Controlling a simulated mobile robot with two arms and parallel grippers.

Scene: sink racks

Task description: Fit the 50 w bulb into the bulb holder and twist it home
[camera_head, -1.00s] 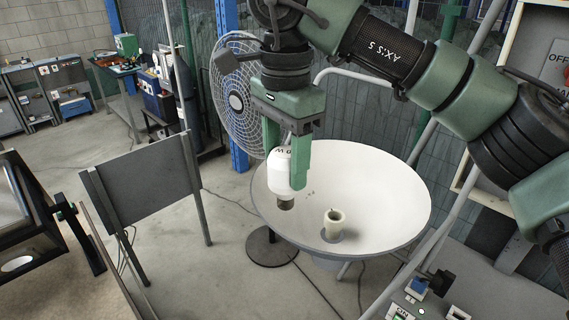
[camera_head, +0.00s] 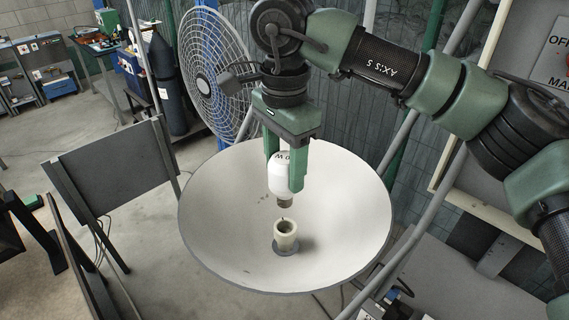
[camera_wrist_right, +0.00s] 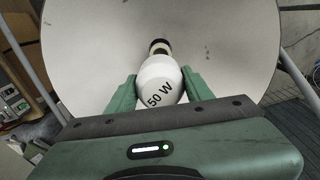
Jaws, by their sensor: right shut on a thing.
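My right gripper (camera_head: 285,172) is shut on the white 50 w bulb (camera_head: 281,178), which hangs upright with its metal screw base (camera_head: 284,202) pointing down. The bulb holder (camera_head: 286,236) is a cream, open-topped socket standing in the bottom of a wide white dish. The bulb's base is a little above the holder's mouth and apart from it. In the right wrist view the bulb (camera_wrist_right: 160,82) sits between the two green fingers with "50 W" readable, and its base lies in front of the holder, which is mostly hidden. My left gripper is not in view.
The white dish (camera_head: 215,225) surrounds the holder with a raised grey rim. A wire fan (camera_head: 215,75) stands behind it. A dark panel on legs (camera_head: 110,165) stands to the left. A grey bench with switches lies at lower right.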

